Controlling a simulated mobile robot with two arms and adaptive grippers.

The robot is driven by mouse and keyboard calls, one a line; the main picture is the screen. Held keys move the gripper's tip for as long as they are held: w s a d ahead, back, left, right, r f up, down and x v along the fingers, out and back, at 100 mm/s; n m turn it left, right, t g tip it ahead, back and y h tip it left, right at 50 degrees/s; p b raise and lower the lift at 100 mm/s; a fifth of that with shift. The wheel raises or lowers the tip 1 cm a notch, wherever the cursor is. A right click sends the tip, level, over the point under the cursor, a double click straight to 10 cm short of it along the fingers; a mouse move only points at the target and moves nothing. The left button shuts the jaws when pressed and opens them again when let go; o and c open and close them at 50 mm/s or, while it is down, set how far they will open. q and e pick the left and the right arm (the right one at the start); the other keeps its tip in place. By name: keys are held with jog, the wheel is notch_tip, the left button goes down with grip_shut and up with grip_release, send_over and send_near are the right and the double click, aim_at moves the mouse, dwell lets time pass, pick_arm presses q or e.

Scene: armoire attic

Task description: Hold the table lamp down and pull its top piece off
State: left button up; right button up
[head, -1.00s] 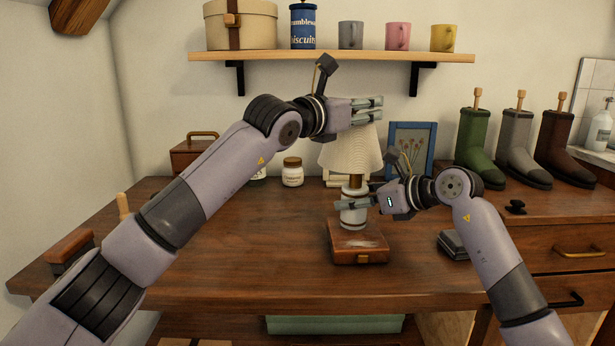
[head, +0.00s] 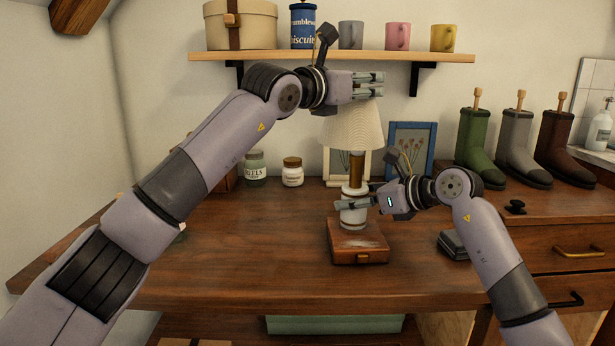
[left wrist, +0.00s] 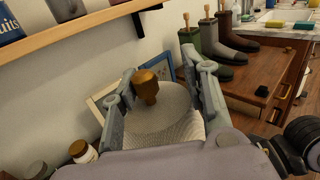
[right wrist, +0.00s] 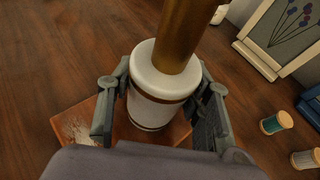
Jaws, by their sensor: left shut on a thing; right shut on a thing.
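The table lamp stands on a square wooden base (head: 357,248), with a white cylindrical body (head: 354,214) above it. Its top piece, a pleated cream shade (head: 352,128), is raised above the body, and a brass stem (head: 356,170) shows between them. In the left wrist view, the shade (left wrist: 165,110) has a brass knob (left wrist: 146,86) on top. My left gripper (head: 372,85) is shut on the top piece at its upper end. My right gripper (head: 352,196) is shut on the white body, which also shows between its fingers in the right wrist view (right wrist: 155,98). The base rests on the tabletop.
Two jars (head: 292,172) and a picture frame (head: 337,168) stand behind the lamp, with a blue frame (head: 411,145) to its right. A shelf (head: 300,56) with mugs hangs close above my left gripper. Boots (head: 478,150) stand at right.

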pick_arm(q)
jog(key=shift+r, duration=3.45)
jog(key=shift+c, duration=0.6)
pick_arm(e)
jog(key=o, duration=0.7)
pick_arm(q)
grip_shut()
pick_arm(e)
jog(key=shift+o, duration=0.6)
jog(key=o, duration=0.3)
jog(key=shift+o, duration=0.2)
jog(key=v, duration=1.2)
